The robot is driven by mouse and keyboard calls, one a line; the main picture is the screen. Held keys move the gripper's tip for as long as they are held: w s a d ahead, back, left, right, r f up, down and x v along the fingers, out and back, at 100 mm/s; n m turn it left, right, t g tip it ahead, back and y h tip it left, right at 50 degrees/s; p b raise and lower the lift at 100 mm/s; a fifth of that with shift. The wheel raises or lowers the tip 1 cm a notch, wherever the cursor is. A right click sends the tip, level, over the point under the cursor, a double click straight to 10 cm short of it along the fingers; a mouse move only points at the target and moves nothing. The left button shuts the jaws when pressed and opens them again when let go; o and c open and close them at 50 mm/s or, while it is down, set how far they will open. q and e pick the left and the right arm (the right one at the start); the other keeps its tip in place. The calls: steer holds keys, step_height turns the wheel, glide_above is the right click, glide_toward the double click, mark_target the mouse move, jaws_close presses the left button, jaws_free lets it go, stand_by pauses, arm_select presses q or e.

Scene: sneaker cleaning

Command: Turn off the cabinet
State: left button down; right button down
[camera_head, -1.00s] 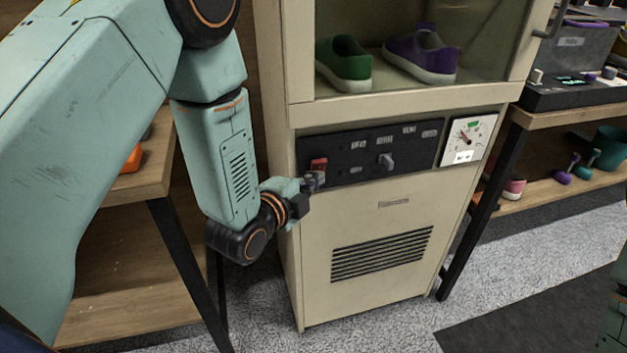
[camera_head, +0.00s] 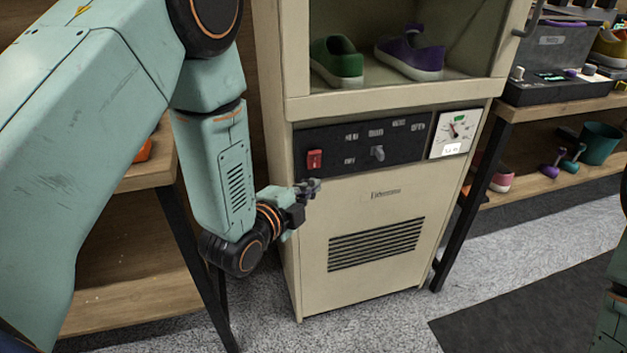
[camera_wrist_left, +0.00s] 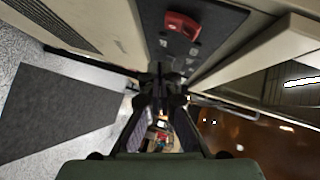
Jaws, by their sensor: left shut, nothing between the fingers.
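The cream cabinet (camera_head: 350,262) stands in the middle of the head view, with a black control panel (camera_head: 345,143) across its front. A red switch (camera_head: 315,159) sits at the panel's left end, and a grey knob (camera_head: 377,153) is to its right. My left gripper (camera_head: 313,186) is shut and empty, just below the red switch and apart from it. In the left wrist view the red switch (camera_wrist_left: 183,25) shows beyond the closed fingertips (camera_wrist_left: 160,78). My right gripper is not in view; only a piece of my arm shows at the right edge.
A green shoe (camera_head: 337,62) and a purple shoe (camera_head: 410,58) sit inside the cabinet's upper compartment. A white dial gauge (camera_head: 456,134) is right of the panel. Wooden shelves (camera_head: 560,110) flank the cabinet. A dark mat (camera_head: 535,300) lies on the carpet at right.

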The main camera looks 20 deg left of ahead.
arm_select(q)
steer(key=f+p+v, duration=0.1)
steer(key=v, duration=0.6)
steer(key=shift+s+f, duration=0.2)
steer(key=shift+f, duration=0.15)
steer(key=shift+s, duration=0.1)
